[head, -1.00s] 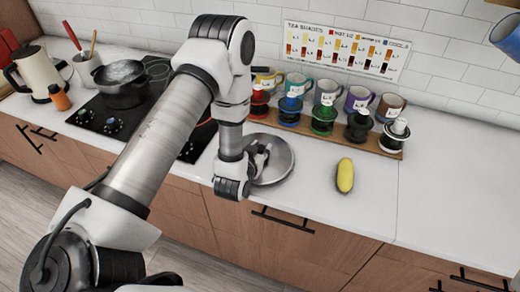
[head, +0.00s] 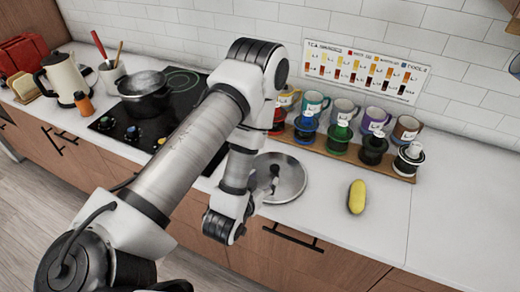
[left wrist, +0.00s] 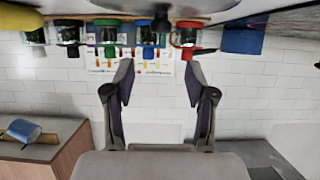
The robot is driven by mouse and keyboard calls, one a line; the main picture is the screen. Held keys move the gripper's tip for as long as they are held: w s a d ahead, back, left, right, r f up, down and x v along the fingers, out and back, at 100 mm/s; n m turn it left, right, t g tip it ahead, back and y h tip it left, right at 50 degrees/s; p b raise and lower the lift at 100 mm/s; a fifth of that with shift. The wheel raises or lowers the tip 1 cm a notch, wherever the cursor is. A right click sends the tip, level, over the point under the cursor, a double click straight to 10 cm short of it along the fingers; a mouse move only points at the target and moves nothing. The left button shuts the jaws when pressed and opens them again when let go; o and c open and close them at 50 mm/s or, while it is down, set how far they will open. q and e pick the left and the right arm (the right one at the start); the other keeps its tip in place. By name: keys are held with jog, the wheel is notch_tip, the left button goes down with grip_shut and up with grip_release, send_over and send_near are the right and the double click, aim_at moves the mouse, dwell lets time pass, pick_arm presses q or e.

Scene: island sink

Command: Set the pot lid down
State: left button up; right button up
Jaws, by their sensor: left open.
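The round metal pot lid (head: 292,190) lies flat on the white counter, with its dark knob upright, in the head view. My left gripper (head: 262,194) is at the near left side of the lid, its fingers open and apart from the knob. In the left wrist view, which is upside down, the open fingers (left wrist: 157,78) have nothing between them. The lid's thin edge and dark knob (left wrist: 161,22) show at the top there. My right gripper is not in view.
A yellow lemon-like item (head: 357,197) lies right of the lid. Behind the lid, a wooden board (head: 400,172) holds several coloured drippers with mugs (head: 375,120) behind them. A kettle (head: 66,78) and utensil crock (head: 112,77) stand far left. The counter's right part is clear.

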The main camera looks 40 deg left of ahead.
pick_arm(q)
jog(key=s+d+f+g, duration=0.1)
jog(key=s+f, duration=0.1)
jog(key=s+f+g+h, duration=0.1)
jog(key=s+f+g, duration=0.1)
jog(key=f, duration=0.1)
jog(key=s+d+f+g+p, duration=0.1)
jog(key=s+f+g, duration=0.1)
jog(key=shift+d+f+m+h, duration=0.3)
jog(key=s+d+f+g, duration=0.1)
jog(key=s+f+g, duration=0.2)
jog(key=s, duration=0.3)
jog(key=s+d+f+m+g+h, duration=0.1)
jog(key=s+d+f+g, duration=0.1)
jog(key=s+g, duration=0.3)
jog(key=shift+s+d+f+m, duration=0.3)
jog(key=shift+s+f, duration=0.25)
jog(key=shift+s, duration=0.35)
